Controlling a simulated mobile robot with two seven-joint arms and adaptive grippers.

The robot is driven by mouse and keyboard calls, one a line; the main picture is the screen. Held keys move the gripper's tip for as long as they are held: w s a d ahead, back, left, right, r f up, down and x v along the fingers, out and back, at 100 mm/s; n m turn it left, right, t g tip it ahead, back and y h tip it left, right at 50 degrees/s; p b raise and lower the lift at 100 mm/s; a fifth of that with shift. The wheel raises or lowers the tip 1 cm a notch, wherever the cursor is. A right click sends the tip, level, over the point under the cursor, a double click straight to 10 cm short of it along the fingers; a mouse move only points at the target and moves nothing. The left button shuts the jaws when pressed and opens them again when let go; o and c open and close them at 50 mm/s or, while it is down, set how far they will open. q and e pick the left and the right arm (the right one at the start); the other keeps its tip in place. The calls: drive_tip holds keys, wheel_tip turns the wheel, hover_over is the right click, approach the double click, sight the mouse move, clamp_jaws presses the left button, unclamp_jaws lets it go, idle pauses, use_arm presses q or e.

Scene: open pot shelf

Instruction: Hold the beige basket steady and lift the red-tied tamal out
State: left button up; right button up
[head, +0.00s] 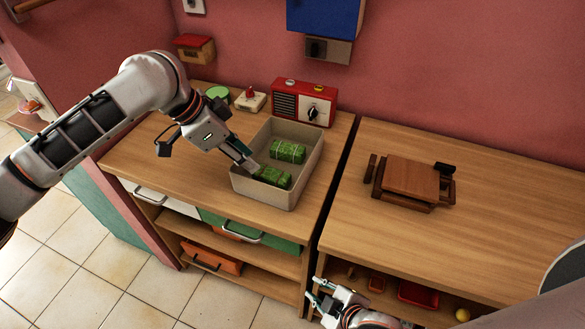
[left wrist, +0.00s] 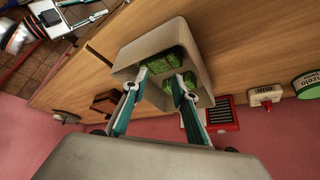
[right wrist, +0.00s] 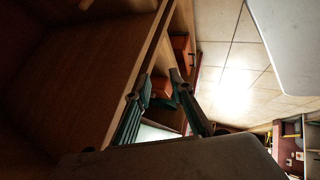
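The beige basket (head: 307,163) stands on the left wooden counter, open side up. Two green wrapped tamales lie inside: the back tamal (head: 288,151) has pale string, and the front tamal (head: 273,176) has a tie whose colour I cannot make out. Both show in the left wrist view, inside the basket (left wrist: 160,42). My left gripper (head: 246,165) is at the basket's left wall, fingers apart (left wrist: 160,77); whether it touches is unclear. My right gripper (head: 318,291) is low in front of the right counter, fingers apart and empty (right wrist: 162,80), away from the basket.
A red radio (head: 303,102), a small cream box (head: 251,101) and a green-lidded tin (head: 217,94) stand behind the basket. A brown wooden stand (head: 410,182) is on the right counter, mostly clear around it. A narrow gap separates the counters.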

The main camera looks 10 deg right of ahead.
drive_tip(key=w+a+r+n+t, duration=0.25)
drive_tip(key=a+r, duration=0.25)
drive_tip(key=r, duration=0.3)
drive_tip(key=w+a+r+n+t+h, duration=0.1)
drive_tip(key=w+a+r, duration=0.3)
drive_tip(key=r, duration=0.5)
drive_tip(key=w+a+r+n+t, duration=0.2)
drive_tip(key=a+r, duration=0.5)
drive_tip(key=r, duration=0.1)
drive_tip(key=w+d+r+n+t+h, duration=0.1)
drive_tip(key=w+d+r+t+h, duration=0.1)
drive_tip(key=w+d+r+h, duration=0.3)
drive_tip(key=d+r+t+h, duration=0.1)
drive_tip(key=d+r+h, duration=0.15)
drive_tip(key=r, duration=0.45)
drive_tip(key=w+d+r+n+t+h, duration=0.1)
drive_tip(key=w+d+r+t+h, duration=0.15)
drive_tip(key=d+r, duration=0.3)
drive_tip(key=n+g, duration=0.8)
drive_tip(key=n, duration=0.2)
approach(310, 158)
drive_tip(key=shift+m+x, duration=0.25)
drive_tip(key=shift+x, duration=0.9)
drive_tip(key=shift+f, duration=0.35)
drive_tip(key=shift+w+d+f+n, duration=0.15)
drive_tip(key=shift+n, duration=0.25)
drive_tip(key=x, duration=0.7)
drive_tip(key=shift+w+f, duration=0.1)
drive_tip(key=shift+f, duration=0.05)
